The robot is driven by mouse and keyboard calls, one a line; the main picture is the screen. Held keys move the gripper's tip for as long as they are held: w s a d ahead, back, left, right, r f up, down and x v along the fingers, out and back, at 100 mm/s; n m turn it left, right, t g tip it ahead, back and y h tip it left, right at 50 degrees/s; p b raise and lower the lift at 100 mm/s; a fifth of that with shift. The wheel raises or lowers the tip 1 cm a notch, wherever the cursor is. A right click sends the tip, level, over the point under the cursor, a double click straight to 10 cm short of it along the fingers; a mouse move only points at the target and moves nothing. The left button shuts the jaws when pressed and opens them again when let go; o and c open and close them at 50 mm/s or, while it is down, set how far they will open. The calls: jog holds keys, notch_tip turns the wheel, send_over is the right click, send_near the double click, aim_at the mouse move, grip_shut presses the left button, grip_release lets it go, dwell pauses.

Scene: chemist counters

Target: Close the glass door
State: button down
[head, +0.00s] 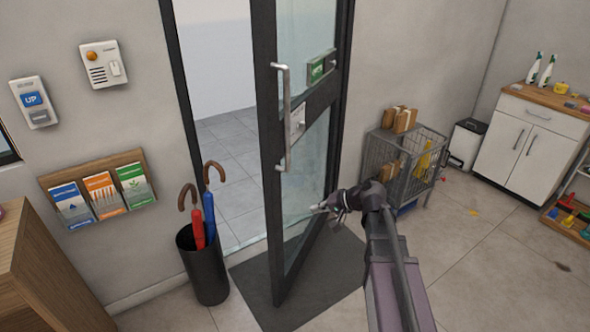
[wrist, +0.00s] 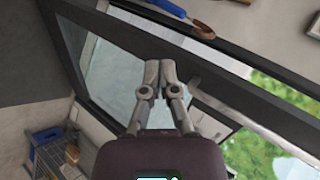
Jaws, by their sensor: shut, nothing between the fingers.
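The glass door (head: 301,180) has a dark frame and stands ajar, swung into the room, in the middle of the head view. A long vertical pull handle (head: 283,118) is on its free edge. My gripper (head: 320,209) is at the right side of the door, low down near the glass. It is shut and empty. In the wrist view the shut fingertips (wrist: 160,65) show in front of the door's glass pane and dark frame (wrist: 230,62). I cannot tell whether they touch the door. The doorway (head: 222,120) to the left of the door is open.
An umbrella stand (head: 203,270) with two umbrellas stands left of the doorway. A dark mat (head: 330,282) lies under the door. A wire basket cart (head: 382,160) is behind my gripper on the right. A leaflet rack (head: 148,193) hangs on the left wall.

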jog(key=w+d+r+m+t+y+b, duration=0.4)
jog(key=w+d+r+t, duration=0.1)
jog(key=w, duration=0.5)
jog(key=shift+d+m+t+b, duration=0.2)
jog(key=shift+m+t+b, duration=0.2)
jog(key=shift+t, duration=0.3)
jog(key=shift+w+a+r, duration=0.1)
jog(key=shift+a, duration=0.05)
jog(key=x, duration=1.3)
jog(key=shift+w+a, duration=0.15)
jog(key=shift+a, duration=0.2)
